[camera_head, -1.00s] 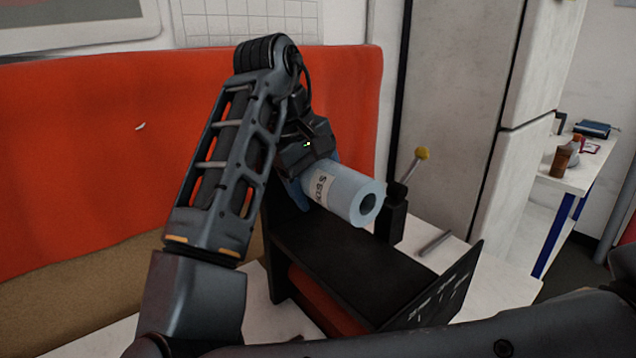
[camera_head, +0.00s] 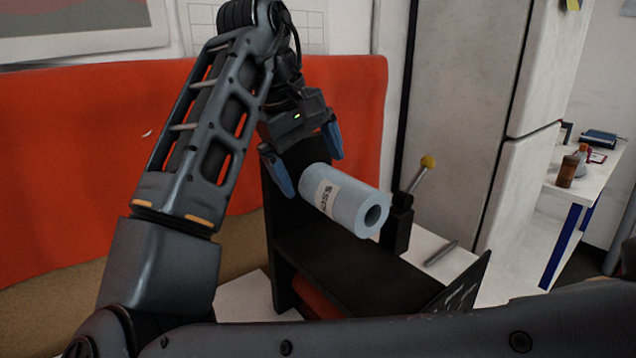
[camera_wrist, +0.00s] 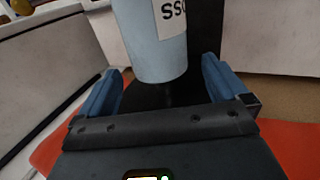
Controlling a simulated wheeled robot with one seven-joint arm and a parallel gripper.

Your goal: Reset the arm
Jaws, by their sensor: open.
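My gripper (camera_head: 306,163) is open, with its two blue fingers spread apart and nothing between their tips in the head view. In the wrist view my gripper (camera_wrist: 160,92) shows a finger at each side. A light blue roll (camera_head: 343,200) with a white printed label lies on its side on the black stand, just beyond the fingertips. The roll also shows in the wrist view (camera_wrist: 150,45), ahead of the fingers and cut off by the top edge. My arm rises at the left of the head view, bent at the top.
The black stand (camera_head: 330,258) sits on a white table (camera_head: 245,300). A yellow-knobbed lever (camera_head: 428,162) and a grey rod (camera_head: 441,253) are right of the roll. A red backrest (camera_head: 70,170) stands behind my arm. A side table (camera_head: 585,178) holds bottles at far right.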

